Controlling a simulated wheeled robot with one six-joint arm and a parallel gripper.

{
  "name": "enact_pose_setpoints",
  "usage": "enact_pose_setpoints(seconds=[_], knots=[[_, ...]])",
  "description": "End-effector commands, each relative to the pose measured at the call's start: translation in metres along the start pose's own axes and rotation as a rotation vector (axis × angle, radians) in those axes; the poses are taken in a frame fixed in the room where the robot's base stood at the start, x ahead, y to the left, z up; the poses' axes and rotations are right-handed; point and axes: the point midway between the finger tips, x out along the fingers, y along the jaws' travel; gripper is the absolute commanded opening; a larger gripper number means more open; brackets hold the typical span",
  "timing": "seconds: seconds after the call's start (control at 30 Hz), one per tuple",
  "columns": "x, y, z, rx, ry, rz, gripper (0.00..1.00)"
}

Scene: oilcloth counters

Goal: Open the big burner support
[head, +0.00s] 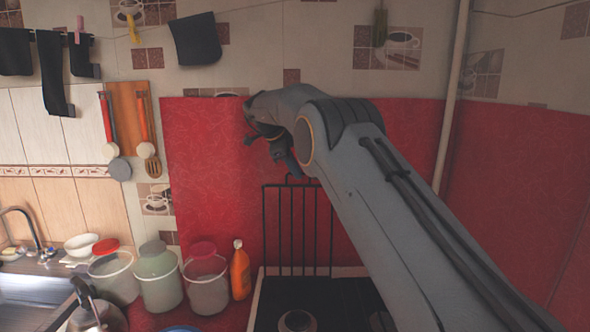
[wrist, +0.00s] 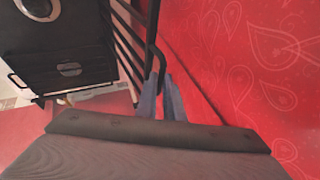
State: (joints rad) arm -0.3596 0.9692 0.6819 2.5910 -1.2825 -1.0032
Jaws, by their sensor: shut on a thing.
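The big burner support (head: 264,225) is a black wire grate. In the head view it stands upright at the back of the stove, in front of the red wall panel. In the wrist view its dark bars (wrist: 152,30) run down to my gripper (wrist: 162,92). My gripper also shows in the head view (head: 290,166) at the grate's top edge. The fingers are closed on the grate's outer bar. The stove (head: 335,297) has a dark top below the grate. My arm covers its right part.
Several lidded jars, including a clear one with a dark red lid (head: 205,280), and an orange bottle (head: 240,272) stand left of the stove. A sink (head: 25,290) is at far left. The red wall panel (head: 210,170) is close behind the grate. A pipe (head: 452,100) runs down the wall at right.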

Motion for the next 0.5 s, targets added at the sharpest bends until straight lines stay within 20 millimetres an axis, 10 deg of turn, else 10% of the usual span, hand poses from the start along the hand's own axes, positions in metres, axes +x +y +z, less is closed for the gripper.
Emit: enact_pose_setpoints(seconds=[0.5], knots=[[0.001, -0.0025, -0.0025, 0.003, -0.002, -0.005, 0.15]])
